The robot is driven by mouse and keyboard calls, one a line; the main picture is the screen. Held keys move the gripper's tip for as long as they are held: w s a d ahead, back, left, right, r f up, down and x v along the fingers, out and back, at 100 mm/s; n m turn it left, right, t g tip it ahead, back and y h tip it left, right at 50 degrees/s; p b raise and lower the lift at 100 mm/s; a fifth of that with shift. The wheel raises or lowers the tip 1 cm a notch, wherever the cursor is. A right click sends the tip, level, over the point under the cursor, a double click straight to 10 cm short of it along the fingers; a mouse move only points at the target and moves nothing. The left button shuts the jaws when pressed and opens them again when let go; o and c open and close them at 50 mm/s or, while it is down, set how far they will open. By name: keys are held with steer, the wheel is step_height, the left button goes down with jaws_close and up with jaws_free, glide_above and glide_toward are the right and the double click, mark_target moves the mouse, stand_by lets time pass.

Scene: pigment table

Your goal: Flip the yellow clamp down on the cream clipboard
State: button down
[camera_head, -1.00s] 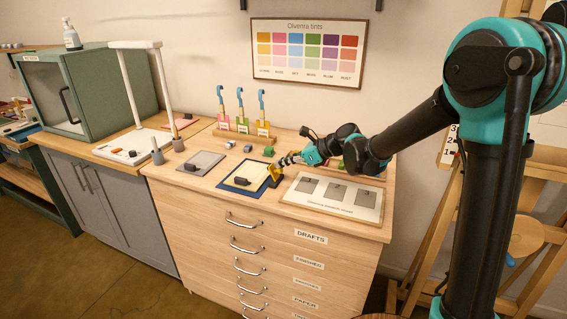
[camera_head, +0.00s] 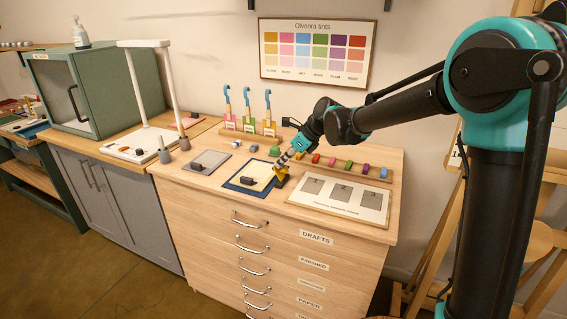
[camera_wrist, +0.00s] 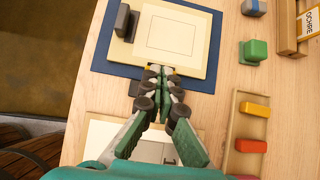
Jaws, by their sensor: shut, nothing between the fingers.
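The cream clipboard (camera_head: 251,178) lies on a dark blue mat (camera_head: 230,184) on the wooden cabinet top. The yellow clamp (camera_head: 281,174) is at the board's right edge, with a dark part at its foot; its exact angle is hard to tell. My gripper (camera_head: 285,158) is shut and empty, with its tips right at the clamp; I cannot tell if they touch. In the wrist view the tips of my gripper (camera_wrist: 162,70) hide most of the clamp at the near edge of the clipboard (camera_wrist: 205,35). Only a little yellow shows.
A dark block (camera_head: 247,181) rests on the clipboard. A grey board (camera_head: 209,157) lies to its left. A numbered panel (camera_head: 330,210) lies to the right, and a rack of several coloured blocks (camera_head: 365,178) stands behind it. Blue-hooked holders (camera_head: 247,105) stand at the back.

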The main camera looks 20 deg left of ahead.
mark_target(266, 176)
steer(key=a+h, duration=0.2)
steer(key=shift+w+h, duration=0.1)
steer(key=shift+h, duration=0.3)
steer(key=a+h, duration=0.1)
steer(key=a+f+h, duration=0.1)
steer(key=h, duration=0.1)
steer(key=shift+w+h, duration=0.1)
steer(key=shift+h, duration=0.2)
steer(key=shift+w+a+f+g, duration=0.1)
steer(key=shift+a+f+g, duration=0.05)
steer(key=shift+a+f, duration=0.45)
steer(key=shift+a+f+g, duration=0.15)
steer(key=shift+a+f, duration=0.2)
steer(key=shift+f, duration=0.35)
steer(key=shift+f, duration=0.1)
